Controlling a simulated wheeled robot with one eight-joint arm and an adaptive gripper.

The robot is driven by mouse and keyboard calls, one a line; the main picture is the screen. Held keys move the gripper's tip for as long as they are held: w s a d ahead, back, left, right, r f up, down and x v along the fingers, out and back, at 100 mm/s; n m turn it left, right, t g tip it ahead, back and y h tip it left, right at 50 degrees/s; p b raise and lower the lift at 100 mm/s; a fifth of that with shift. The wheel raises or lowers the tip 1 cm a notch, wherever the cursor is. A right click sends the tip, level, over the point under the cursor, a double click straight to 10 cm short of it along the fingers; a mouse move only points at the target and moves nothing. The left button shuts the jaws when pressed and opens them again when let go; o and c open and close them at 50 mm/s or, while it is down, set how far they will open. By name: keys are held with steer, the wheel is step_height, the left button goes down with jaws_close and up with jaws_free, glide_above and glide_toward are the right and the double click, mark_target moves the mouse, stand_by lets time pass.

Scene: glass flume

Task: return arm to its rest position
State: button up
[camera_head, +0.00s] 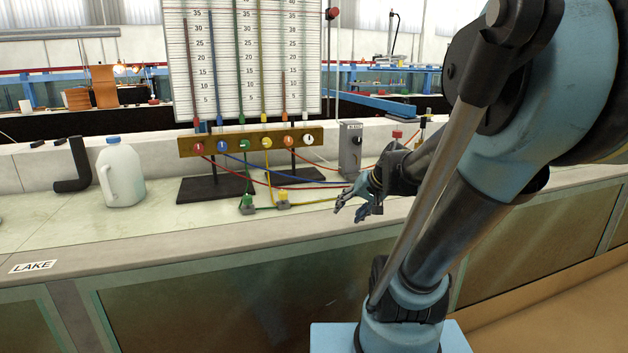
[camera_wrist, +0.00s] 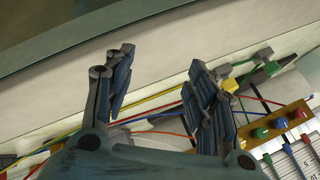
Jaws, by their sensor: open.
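My gripper (camera_head: 358,207) is at the end of my arm, over the front part of the pale bench top, to the right of the yellow valve block. In the wrist view my gripper (camera_wrist: 160,100) shows two spread fingers with nothing between them. It is open and empty. The arm stands at the right of the head view and bends down and to the left toward the bench.
A manometer board (camera_head: 241,60) stands above a brass manifold (camera_head: 250,142) with coloured knobs. Green (camera_head: 247,202) and yellow (camera_head: 283,199) blocks with coloured tubes lie before it. A grey box (camera_head: 350,148) stands near my gripper. A white jug (camera_head: 121,174) is at left.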

steer(key=s+d+f+n+g+h, duration=0.1)
steer(key=s+d+f+h, duration=0.1)
steer(key=s, duration=0.5)
steer(key=s+d+f+g+h, duration=0.2)
steer(key=s+d+f, duration=0.2)
steer(key=s, duration=0.4)
steer(key=shift+s+d+f+n+g+h, duration=0.3)
steer(key=shift+d+f+n+h, duration=0.1)
steer(key=shift+d, duration=0.5)
